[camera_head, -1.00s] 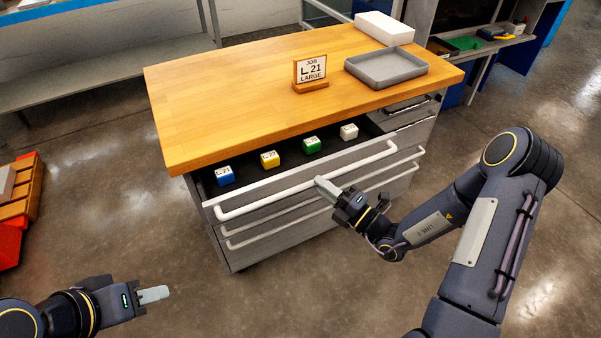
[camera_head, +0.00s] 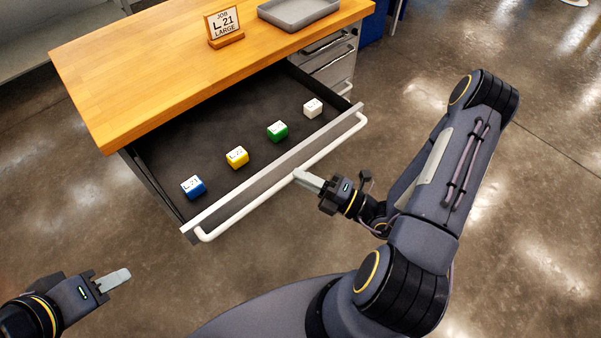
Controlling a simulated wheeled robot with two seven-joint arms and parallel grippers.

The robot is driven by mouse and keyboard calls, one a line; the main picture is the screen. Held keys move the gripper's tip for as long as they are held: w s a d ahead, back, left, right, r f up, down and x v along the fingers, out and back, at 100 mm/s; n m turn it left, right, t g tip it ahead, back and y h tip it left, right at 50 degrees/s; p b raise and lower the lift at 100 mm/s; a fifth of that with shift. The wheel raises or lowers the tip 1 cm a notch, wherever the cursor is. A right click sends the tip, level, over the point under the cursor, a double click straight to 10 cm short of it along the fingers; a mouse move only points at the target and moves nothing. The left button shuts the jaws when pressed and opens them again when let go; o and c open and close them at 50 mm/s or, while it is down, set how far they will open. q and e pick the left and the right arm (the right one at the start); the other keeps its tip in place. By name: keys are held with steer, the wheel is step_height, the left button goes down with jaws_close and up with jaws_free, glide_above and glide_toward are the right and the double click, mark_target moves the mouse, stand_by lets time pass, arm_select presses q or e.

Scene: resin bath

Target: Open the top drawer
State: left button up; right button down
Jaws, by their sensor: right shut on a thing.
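The top drawer (camera_head: 228,210) of the wooden-topped cabinet stands pulled well out, with its dark inside showing. Its white bar handle (camera_head: 262,200) runs along the front. My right gripper (camera_head: 302,177) is shut on the handle near its middle. Inside the drawer lie a blue block (camera_head: 194,187), a yellow block (camera_head: 237,157), a green block (camera_head: 277,131) and a white block (camera_head: 313,108), in a slanting row. My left gripper (camera_head: 115,280) is empty over the floor at the lower left, away from the drawer; its jaw gap cannot be made out.
On the wooden worktop (camera_head: 150,70) stand a sign reading "JOB L 21 LARGE" (camera_head: 224,24) and a grey tray (camera_head: 298,10). Smaller drawers (camera_head: 330,60) are at the cabinet's right side. The concrete floor in front is clear.

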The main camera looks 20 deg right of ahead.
stand_by(0.3)
steer(key=c, duration=1.4)
jaws_free()
steer(key=shift+s+d, duration=0.1)
steer(key=v, duration=0.7)
steer(key=shift+s, duration=0.25)
steer(key=shift+d, duration=0.1)
